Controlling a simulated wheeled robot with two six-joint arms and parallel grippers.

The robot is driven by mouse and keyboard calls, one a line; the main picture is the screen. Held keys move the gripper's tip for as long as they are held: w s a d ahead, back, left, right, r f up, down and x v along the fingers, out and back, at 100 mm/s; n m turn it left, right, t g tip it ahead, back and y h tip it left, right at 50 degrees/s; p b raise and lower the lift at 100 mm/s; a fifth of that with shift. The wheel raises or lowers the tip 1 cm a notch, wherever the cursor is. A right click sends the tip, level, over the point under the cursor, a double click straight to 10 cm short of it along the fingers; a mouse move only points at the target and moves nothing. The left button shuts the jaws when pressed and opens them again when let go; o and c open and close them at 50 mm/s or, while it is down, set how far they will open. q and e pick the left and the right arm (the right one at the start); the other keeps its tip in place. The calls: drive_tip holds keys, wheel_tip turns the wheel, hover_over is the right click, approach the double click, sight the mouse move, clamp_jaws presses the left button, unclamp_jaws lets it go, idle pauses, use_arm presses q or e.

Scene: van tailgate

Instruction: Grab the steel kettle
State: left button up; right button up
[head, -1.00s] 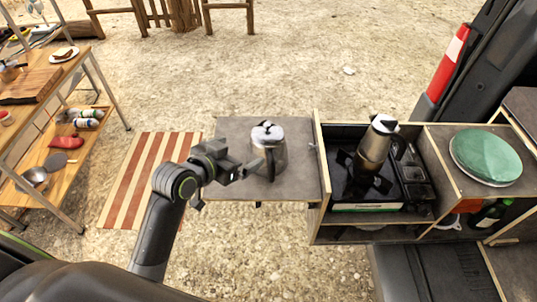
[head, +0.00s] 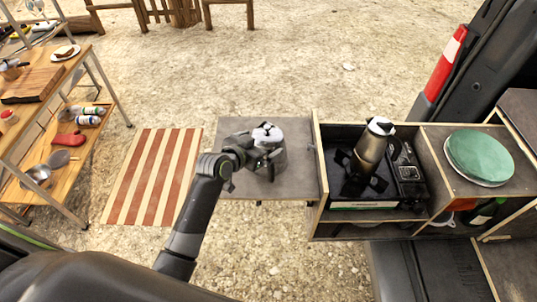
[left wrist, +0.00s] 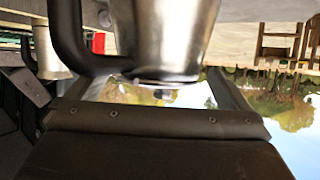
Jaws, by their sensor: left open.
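The steel kettle (head: 279,158) stands upright on the grey side shelf, its lid and shiny body partly hidden behind my left gripper. My left gripper (head: 270,163) is open, with its fingers at the near left side of the kettle body. In the left wrist view, which is upside down, the kettle (left wrist: 177,35) fills the top middle, with its black handle on the left. It appears between the two spread fingers (left wrist: 160,90); I cannot tell whether they touch it. My right gripper is not in view.
The grey side shelf (head: 236,180) is otherwise bare. To its right, a steel pot (head: 372,148) with a black handle stands on the stove (head: 408,172), beyond a raised wooden edge. A green round lid (head: 482,155) lies farther right. A striped mat (head: 150,180) lies on the ground.

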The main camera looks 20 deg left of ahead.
use_arm(q)
drive_tip(key=shift+x, duration=1.3)
drive_tip(key=shift+c, duration=0.3)
drive_tip(key=c, duration=1.2)
